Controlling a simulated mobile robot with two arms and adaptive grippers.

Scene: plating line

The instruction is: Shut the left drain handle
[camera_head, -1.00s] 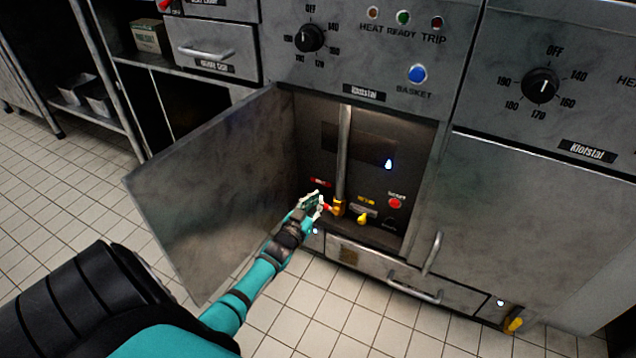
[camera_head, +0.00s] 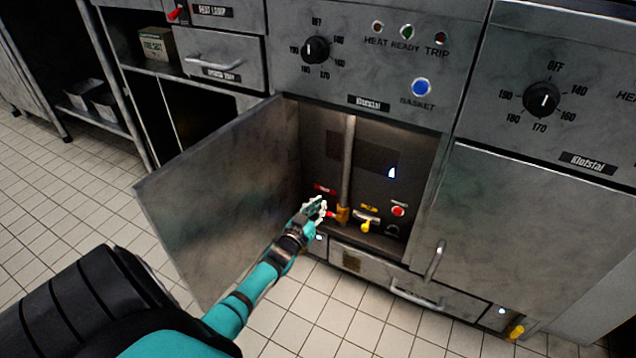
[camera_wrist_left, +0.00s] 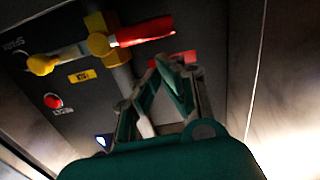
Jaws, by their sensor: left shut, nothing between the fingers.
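The drain handle is a red lever (camera_head: 331,214) on a brass valve (camera_head: 343,215) at the foot of a vertical pipe, inside the open left cabinet. In the left wrist view the red lever (camera_wrist_left: 145,32) sticks out sideways from the valve (camera_wrist_left: 99,45), crosswise to the pipe. My left gripper (camera_head: 321,206) is beside the lever's free end, on its left in the head view. In the left wrist view its fingers (camera_wrist_left: 168,66) are closed together and empty, near the lever; whether they touch it is unclear. My right gripper is in neither view.
The open cabinet door (camera_head: 215,205) stands left of my left arm. A drawer (camera_head: 390,280) lies below the opening. The right cabinet door (camera_head: 530,235) is shut.

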